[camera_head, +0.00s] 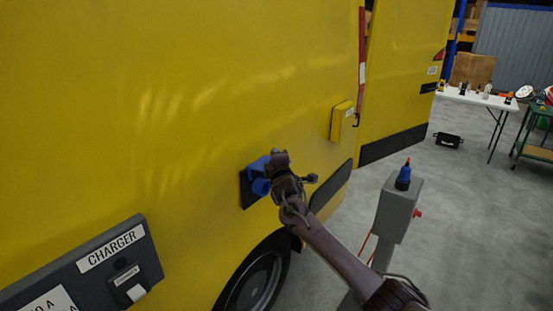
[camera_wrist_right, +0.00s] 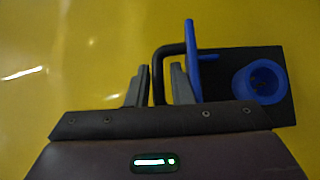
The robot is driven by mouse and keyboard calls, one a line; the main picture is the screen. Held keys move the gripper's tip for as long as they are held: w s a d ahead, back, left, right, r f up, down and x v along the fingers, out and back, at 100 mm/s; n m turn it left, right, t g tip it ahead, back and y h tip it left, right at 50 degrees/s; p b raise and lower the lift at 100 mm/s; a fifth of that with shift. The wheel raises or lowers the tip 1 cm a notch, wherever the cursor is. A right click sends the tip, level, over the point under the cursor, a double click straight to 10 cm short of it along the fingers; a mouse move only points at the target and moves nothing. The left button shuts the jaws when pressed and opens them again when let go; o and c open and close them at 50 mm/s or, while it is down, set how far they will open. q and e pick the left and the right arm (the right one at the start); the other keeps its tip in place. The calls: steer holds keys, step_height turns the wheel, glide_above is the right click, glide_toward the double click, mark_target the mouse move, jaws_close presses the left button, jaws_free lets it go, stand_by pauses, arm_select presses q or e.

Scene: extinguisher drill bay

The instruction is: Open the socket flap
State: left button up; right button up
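A blue socket (camera_wrist_right: 260,82) sits on a black plate (camera_wrist_right: 283,110) on the yellow van side. Its blue flap (camera_wrist_right: 191,45) shows nearly edge-on, standing out from the plate to the left of the socket, whose mouth is uncovered. A black bent handle (camera_wrist_right: 159,72) joins the flap. My right gripper (camera_wrist_right: 159,72) has one finger on each side of the handle, with narrow gaps seen; contact is unclear. In the head view, my right gripper (camera_head: 281,165) is in front of the plate and partly hides the blue socket parts (camera_head: 258,176). My left gripper is out of view.
A charger panel (camera_head: 115,262) is at the lower left. A yellow box (camera_head: 341,121) projects from the van right of the socket. A grey post (camera_head: 398,208) with a blue plug (camera_head: 404,177) stands at the right. Tables (camera_head: 475,98) stand farther back, with open floor before them.

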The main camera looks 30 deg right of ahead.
steer(key=shift+s+a+f, duration=0.15)
steer(key=shift+s+a, duration=0.1)
steer(key=shift+s, duration=0.25)
steer(key=b+v, duration=0.2)
steer(key=v, duration=0.4)
steer(key=shift+s, duration=0.35)
